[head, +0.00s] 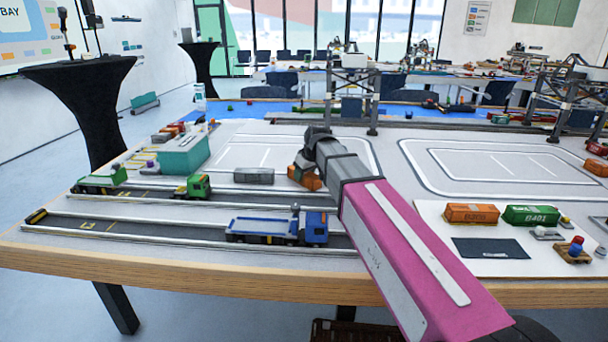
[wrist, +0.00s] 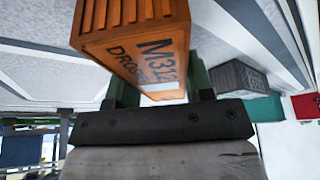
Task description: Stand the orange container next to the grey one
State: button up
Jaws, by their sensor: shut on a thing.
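The orange container, marked M312, is in my gripper (wrist: 160,88); the wrist view shows the container (wrist: 135,35) large between the two fingers. In the head view the orange container (head: 306,181) is partly hidden by my gripper (head: 303,163) and looks tilted. I cannot tell whether it touches the table. The grey container (head: 254,175) lies flat just left of it, with a gap between. The grey container also shows in the wrist view (wrist: 240,88), to the right of the orange one and apart from it.
A blue truck (head: 277,229) stands on the front lane; a green-cab truck (head: 193,187) and a teal block (head: 184,155) are to the left. A white board (head: 430,215) at right carries another orange container (head: 471,213) and a green one (head: 531,215). Gantry cranes (head: 352,88) stand behind.

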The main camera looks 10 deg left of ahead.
jog(key=shift+f, duration=0.1)
jog(key=o, duration=1.1)
jog(key=v, duration=1.2)
